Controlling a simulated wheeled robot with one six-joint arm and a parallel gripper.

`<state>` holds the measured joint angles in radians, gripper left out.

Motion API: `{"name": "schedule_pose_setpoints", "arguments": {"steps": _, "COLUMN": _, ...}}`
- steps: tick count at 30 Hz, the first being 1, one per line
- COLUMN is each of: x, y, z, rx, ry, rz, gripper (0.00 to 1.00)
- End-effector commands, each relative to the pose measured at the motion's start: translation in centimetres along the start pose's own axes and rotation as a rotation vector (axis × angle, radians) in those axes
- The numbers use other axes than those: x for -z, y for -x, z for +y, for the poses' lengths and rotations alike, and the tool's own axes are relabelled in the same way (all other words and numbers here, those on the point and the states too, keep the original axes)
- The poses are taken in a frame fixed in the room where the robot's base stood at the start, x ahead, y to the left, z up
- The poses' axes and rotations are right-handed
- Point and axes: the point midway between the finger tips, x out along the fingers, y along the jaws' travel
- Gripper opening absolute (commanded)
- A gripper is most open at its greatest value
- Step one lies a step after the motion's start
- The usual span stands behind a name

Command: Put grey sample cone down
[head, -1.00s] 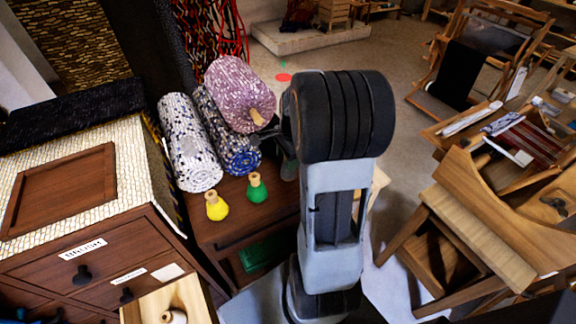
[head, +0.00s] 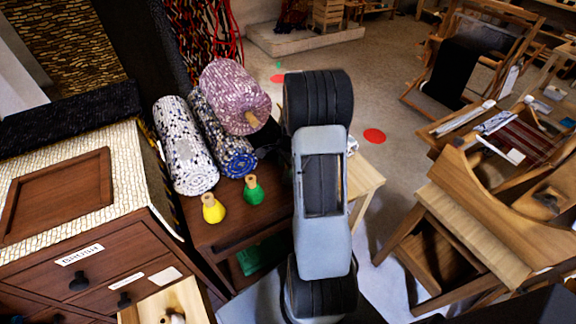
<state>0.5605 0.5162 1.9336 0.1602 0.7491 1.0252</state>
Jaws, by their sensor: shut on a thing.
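My gripper (head: 270,144) shows only as a dark sliver at the left of my arm, beside the rag rolls and above the brown cabinet top (head: 225,238). My arm hides most of it. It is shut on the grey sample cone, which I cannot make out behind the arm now. A yellow cone (head: 213,211) and a green cone (head: 253,192) stand upright on the cabinet top, to the left of and nearer than the gripper.
A pink rag roll (head: 232,95) lies on a blue-white roll (head: 235,160) and a white speckled roll (head: 184,150) behind the cones. A light wooden stool (head: 366,178) stands right of my arm. A drawer chest (head: 95,262) stands left.

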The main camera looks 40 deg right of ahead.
Motion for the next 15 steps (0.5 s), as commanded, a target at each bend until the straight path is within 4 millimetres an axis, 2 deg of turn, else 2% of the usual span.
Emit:
{"name": "schedule_pose_setpoints", "arguments": {"steps": 9, "x": 0.02, "y": -0.29, "z": -0.02, "rx": 0.001, "ry": 0.000, "rz": 0.000, "gripper": 0.23}}
{"name": "schedule_pose_setpoints", "arguments": {"steps": 10, "x": 0.02, "y": -0.31, "z": -0.02, "rx": 0.001, "ry": 0.000, "rz": 0.000, "gripper": 0.52}}
{"name": "schedule_pose_setpoints", "arguments": {"steps": 15, "x": 0.01, "y": -0.22, "z": -0.01, "rx": 0.000, "ry": 0.000, "rz": 0.000, "gripper": 0.68}}
